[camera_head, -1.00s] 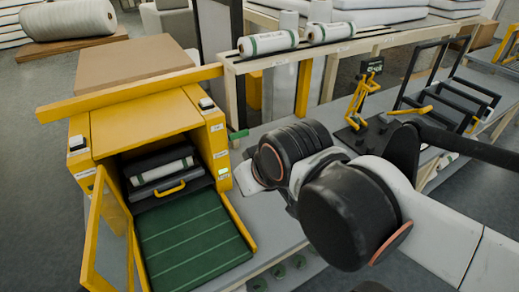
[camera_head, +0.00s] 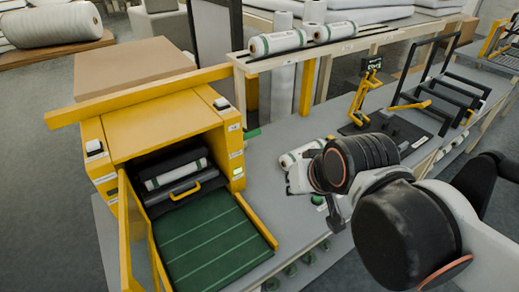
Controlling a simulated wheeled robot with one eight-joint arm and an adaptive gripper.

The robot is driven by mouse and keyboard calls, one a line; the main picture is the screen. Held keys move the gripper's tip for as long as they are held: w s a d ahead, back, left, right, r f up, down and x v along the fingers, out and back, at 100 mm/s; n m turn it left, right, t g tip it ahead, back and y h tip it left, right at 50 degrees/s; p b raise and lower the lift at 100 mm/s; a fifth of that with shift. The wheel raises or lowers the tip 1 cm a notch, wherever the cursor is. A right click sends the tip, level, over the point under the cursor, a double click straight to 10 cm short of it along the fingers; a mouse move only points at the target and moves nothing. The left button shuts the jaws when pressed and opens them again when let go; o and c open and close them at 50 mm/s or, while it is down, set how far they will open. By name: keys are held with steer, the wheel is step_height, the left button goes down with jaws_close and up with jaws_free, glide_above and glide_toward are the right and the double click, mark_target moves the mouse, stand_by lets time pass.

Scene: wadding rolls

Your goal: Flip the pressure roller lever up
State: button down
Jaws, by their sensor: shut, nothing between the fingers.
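The yellow machine (camera_head: 165,128) stands open at left, with a dark roller assembly inside. A yellow U-shaped handle (camera_head: 186,192) lies low across the front of that assembly, above the green ribbed bed (camera_head: 215,240); it looks like the pressure roller lever. A white roll with a green band (camera_head: 178,173) lies behind it. My gripper (camera_head: 337,222) is over the bench to the right of the machine, pointing down, shut and empty. It is well apart from the handle. My arm partly hides its fingers.
The machine's yellow-framed door (camera_head: 137,240) hangs open at the left of the bed. A yellow tool on a stand (camera_head: 362,95) and black racks are farther right. Bare bench lies between bed and gripper.

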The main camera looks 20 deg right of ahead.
steer(key=w+a+f+m+t+y+b, duration=0.1)
steer(key=w+a+f+m+b, duration=0.15)
steer(key=w+m, duration=0.4)
steer(key=w+a+f+m+t+y+b, duration=0.1)
steer(key=w+f+m+t+y, duration=0.15)
steer(key=w+m, duration=0.4)
steer(key=w+d+f+m+t+b, duration=0.1)
steer(key=w+d+f+m, duration=0.2)
steer(key=f+m, duration=0.2)
steer(key=w+d+f+m+t+b, duration=0.1)
steer(key=w+d+f+m+b, duration=0.1)
steer(key=m, duration=1)
steer(key=shift+w+d+f+m, duration=0.3)
steer(key=shift+w+d+f, duration=0.55)
steer(key=shift+f, duration=0.55)
steer(key=shift+t, duration=0.25)
steer(key=w+a+b, duration=0.2)
steer(key=w+a, duration=0.1)
steer(key=w, duration=0.8)
steer(key=shift+a, duration=0.35)
